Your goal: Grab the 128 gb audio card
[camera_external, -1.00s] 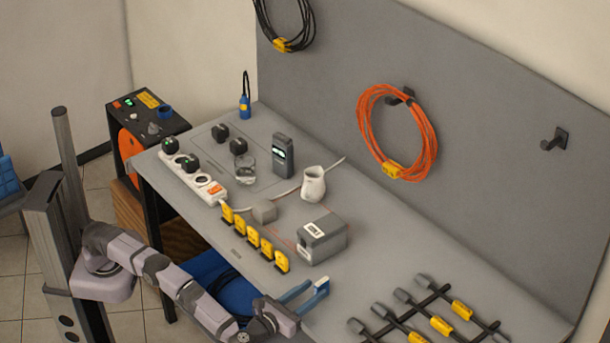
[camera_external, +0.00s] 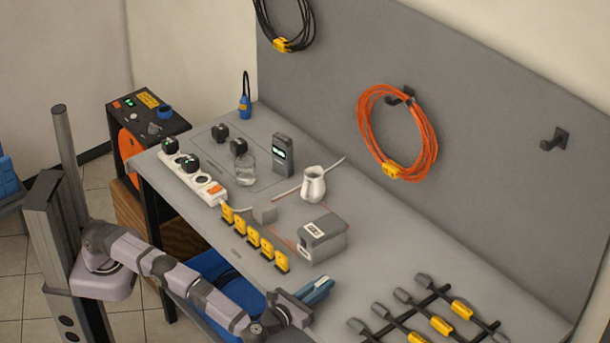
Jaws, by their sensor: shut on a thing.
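My gripper (camera_external: 322,285), with blue fingers, is low over the front of the grey bench, to the right of a row of yellow tags. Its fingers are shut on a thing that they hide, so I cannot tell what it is. Several yellow tags on small black stands (camera_external: 253,237) line the bench's front edge, apart from my gripper. Their markings are too small to read. I cannot pick out the 128 gb audio card by its label.
A grey box with a white label (camera_external: 322,238) stands just behind my gripper. A white power strip (camera_external: 193,177), glass (camera_external: 245,173), white jug (camera_external: 313,184) and dark handheld device (camera_external: 283,157) stand farther back. Cables with yellow tags lie on a dark rack (camera_external: 430,322) at right.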

